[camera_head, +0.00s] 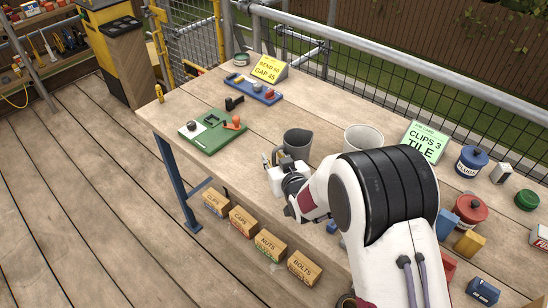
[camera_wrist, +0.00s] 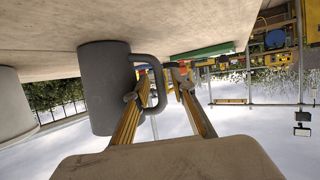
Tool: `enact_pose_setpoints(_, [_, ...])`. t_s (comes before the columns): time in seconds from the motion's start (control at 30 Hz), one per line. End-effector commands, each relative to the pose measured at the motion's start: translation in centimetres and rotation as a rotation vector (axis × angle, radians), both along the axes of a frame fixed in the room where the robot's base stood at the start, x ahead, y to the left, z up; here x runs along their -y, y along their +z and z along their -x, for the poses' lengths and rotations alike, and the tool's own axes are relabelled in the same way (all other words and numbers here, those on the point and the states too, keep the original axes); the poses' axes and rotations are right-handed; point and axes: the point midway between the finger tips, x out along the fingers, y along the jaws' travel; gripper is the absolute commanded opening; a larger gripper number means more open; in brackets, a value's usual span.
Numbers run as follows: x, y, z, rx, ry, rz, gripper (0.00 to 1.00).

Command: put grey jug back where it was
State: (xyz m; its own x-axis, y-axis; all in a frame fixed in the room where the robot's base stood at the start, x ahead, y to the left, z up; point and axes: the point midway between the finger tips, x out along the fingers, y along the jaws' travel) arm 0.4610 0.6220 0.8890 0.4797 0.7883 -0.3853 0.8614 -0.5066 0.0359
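The grey jug (camera_head: 298,143) stands upright on the wooden table in the head view, near the table's front edge. In the wrist view, which is upside down, the jug (camera_wrist: 104,88) fills the left of centre with its dark handle towards my fingers. My gripper (camera_head: 274,158) is at the jug's front left side. In the wrist view its two yellow fingers (camera_wrist: 162,80) are apart, with the handle's upright bar appearing to lie between them. A gap shows beside the handle, and I cannot tell whether either finger touches it.
A pale pot (camera_head: 362,138) stands right of the jug, close to my arm. A green tray (camera_head: 212,132) and a blue tray (camera_head: 254,91) lie to the left. A red pot (camera_head: 470,209) and blue pot (camera_head: 472,160) are at right.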

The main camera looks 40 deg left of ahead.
Motion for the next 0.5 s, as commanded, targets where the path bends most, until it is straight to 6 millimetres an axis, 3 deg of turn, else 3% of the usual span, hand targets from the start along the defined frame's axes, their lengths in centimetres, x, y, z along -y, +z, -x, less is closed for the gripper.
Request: enact_pose_setpoints(0.5, [0.23, 0.40, 0.14, 0.000, 0.000, 0.000, 0.24])
